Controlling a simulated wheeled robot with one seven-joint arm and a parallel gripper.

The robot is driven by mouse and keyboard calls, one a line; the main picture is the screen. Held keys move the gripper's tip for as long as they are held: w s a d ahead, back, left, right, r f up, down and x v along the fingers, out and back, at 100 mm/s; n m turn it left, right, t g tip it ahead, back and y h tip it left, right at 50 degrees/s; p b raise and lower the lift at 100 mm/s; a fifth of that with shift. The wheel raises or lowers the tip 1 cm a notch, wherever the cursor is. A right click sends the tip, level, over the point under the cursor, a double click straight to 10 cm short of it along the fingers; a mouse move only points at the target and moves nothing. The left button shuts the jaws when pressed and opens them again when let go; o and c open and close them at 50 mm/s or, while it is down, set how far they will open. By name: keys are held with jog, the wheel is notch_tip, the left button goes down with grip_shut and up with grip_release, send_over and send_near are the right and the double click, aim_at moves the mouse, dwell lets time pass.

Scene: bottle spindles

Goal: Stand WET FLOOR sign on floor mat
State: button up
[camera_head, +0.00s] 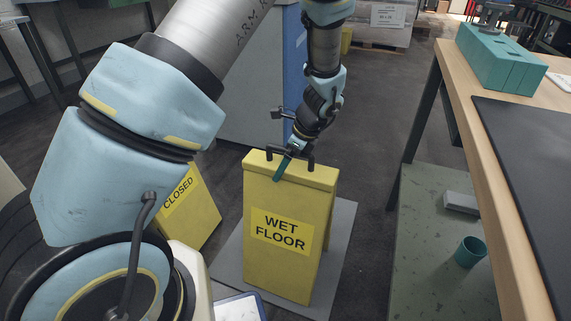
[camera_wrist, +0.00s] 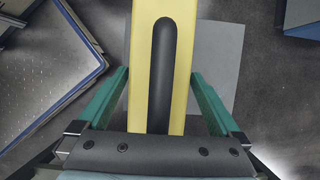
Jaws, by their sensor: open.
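The yellow WET FLOOR sign (camera_head: 279,259) stands upright on the grey floor mat (camera_head: 341,222) in the head view. My gripper (camera_head: 287,165) is at the sign's top edge, by its dark handle. In the wrist view the sign's yellow top (camera_wrist: 178,60) with its dark handle slot runs between the two green fingers of my gripper (camera_wrist: 155,100). The fingers are spread, with a gap to the sign on each side. The grey mat (camera_wrist: 219,60) shows beneath it. The sign's far legs are mostly hidden.
A second yellow sign marked CLOSED (camera_head: 187,212) stands to the left, partly behind my arm. A wooden workbench (camera_head: 465,110) stands on the right, with a teal block (camera_head: 500,60) on top. A green cup (camera_head: 470,252) sits on its lower shelf. Dark floor lies between mat and bench.

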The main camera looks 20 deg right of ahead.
jog(key=p+v, duration=0.2)
jog(key=v, duration=1)
jog(key=shift+r+p, duration=0.15)
jog(key=shift+p, duration=0.2)
jog(key=s+a+r+n+h, duration=0.1)
jog(key=a+r+n, duration=0.1)
jog(key=a+n, duration=0.6)
jog(key=s+a+r+n+g+h, duration=0.1)
jog(key=a+r+n, duration=0.1)
jog(key=a+n, duration=0.6)
jog(key=s+a+r+n+h, duration=0.1)
jog(key=a+r+n, duration=0.1)
jog(key=a+n, duration=0.7)
jog(key=a, duration=0.5)
jog(key=shift+s+a+r+h, duration=0.3)
jog(key=shift+s+a+h, duration=0.1)
notch_tip(320, 180, up, 24)
jog(key=p, duration=2.4)
